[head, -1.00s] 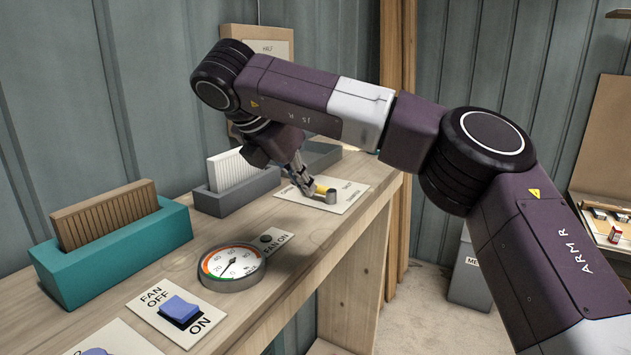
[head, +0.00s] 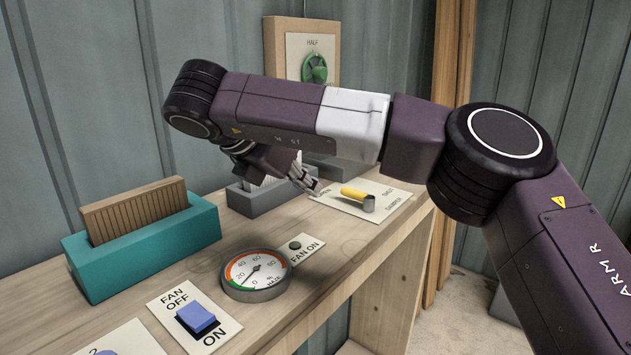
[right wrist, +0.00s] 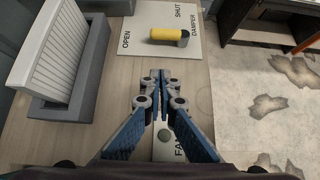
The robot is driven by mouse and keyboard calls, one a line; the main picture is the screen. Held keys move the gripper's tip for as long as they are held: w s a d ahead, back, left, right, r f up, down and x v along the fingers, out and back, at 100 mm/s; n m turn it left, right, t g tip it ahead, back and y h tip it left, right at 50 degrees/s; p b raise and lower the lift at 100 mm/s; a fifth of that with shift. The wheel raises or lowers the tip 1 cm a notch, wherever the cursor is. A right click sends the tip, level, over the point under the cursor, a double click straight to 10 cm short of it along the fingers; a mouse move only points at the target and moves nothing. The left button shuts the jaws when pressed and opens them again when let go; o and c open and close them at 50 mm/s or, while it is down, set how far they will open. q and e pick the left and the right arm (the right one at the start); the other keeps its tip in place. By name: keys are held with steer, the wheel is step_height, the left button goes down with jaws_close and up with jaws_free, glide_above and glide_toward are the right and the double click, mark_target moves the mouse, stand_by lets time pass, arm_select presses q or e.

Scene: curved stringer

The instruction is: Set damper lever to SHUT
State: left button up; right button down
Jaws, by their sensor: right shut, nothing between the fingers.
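The damper lever (head: 355,193) has a yellow handle and a grey round pivot. It sits on a white plate (head: 395,190) marked OPEN, SHUT and DAMPER on the bench. In the right wrist view the lever (right wrist: 166,34) lies with its handle pointing left from the pivot, toward the OPEN side; SHUT is printed beyond the pivot. My right gripper (head: 314,188) is shut and empty, left of the lever in the head view. In the right wrist view the gripper (right wrist: 161,77) is apart from the lever. My left gripper is not in view.
A gauge (head: 256,274), a fan switch (head: 197,317) and a FAN ON lamp (head: 295,245) are nearer on the bench. A teal holder (head: 145,246) and a grey holder (head: 256,200) stand along the wall. A green knob (head: 315,68) is on a board behind.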

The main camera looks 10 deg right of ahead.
mark_target(357, 199)
steer(key=p+x, duration=0.4)
steer(key=x, duration=0.3)
steer(key=shift+w+d+r, duration=0.1)
steer(key=shift+d, duration=0.2)
steer(key=shift+w+d+p, duration=0.75)
steer(key=shift+d+p, duration=0.15)
steer(key=shift+p, duration=0.05)
steer(key=shift+w+d+f+p, duration=0.25)
steer(key=shift+w+d+p, duration=0.1)
steer(key=shift+d+p, duration=0.1)
steer(key=shift+w+d+f, duration=0.15)
steer(key=shift+w+d, duration=0.05)
steer(key=shift+d, duration=0.05)
